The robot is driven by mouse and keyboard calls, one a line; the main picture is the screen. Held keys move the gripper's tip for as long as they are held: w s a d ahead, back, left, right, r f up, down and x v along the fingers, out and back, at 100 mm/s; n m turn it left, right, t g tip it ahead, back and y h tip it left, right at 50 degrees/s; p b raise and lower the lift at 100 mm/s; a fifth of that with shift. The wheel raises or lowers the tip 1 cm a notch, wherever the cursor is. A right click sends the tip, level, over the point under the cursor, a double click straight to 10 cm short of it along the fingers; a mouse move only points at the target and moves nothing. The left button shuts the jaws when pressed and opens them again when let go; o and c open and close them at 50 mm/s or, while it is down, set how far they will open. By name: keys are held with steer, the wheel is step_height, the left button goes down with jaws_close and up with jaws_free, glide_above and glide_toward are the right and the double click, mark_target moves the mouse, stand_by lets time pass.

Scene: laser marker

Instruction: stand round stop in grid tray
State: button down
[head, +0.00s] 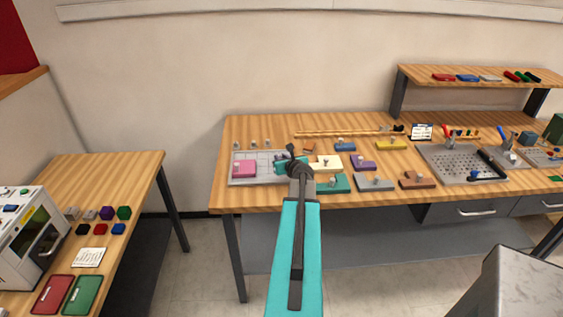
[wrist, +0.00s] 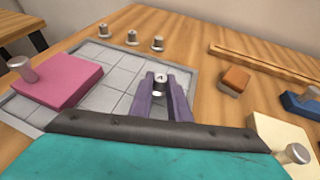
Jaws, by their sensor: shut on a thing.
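My gripper (wrist: 166,94) is shut on a small round metal stop (wrist: 160,79), which stands up between the two purple fingers. In the wrist view the fingers and stop are over the right part of the grey grid tray (wrist: 117,55); I cannot tell whether the stop touches the tray floor. The tray (head: 237,182) also shows in the head view, at the left end of the long bench, partly hidden by my arm. A pink block (wrist: 62,79) with a metal stop (wrist: 21,68) on it sits at the tray's left side.
Three more metal stops (wrist: 131,38) stand in a row behind the tray. An orange block (wrist: 235,80) and a cream block (wrist: 278,135) lie to the right. A long wooden strip (wrist: 265,63) lies behind them. Several coloured blocks fill the bench farther right. Some tray cells are bare.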

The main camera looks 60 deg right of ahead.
steer(key=shift+f, duration=0.15)
steer(key=c, duration=1.7)
jaws_free()
steer(key=shift+o, duration=0.2)
steer(key=shift+r, duration=0.2)
steer(key=shift+b+v, duration=0.85)
steer(key=shift+v, duration=3.85)
steer(key=shift+r+p, duration=0.2)
steer(key=shift+p, duration=0.45)
steer(key=p+v, duration=0.2)
steer(key=p, duration=0.3)
steer(key=shift+s+a+p, duration=0.15)
steer(key=shift+s+p, duration=0.05)
steer(key=shift+p, duration=0.4)
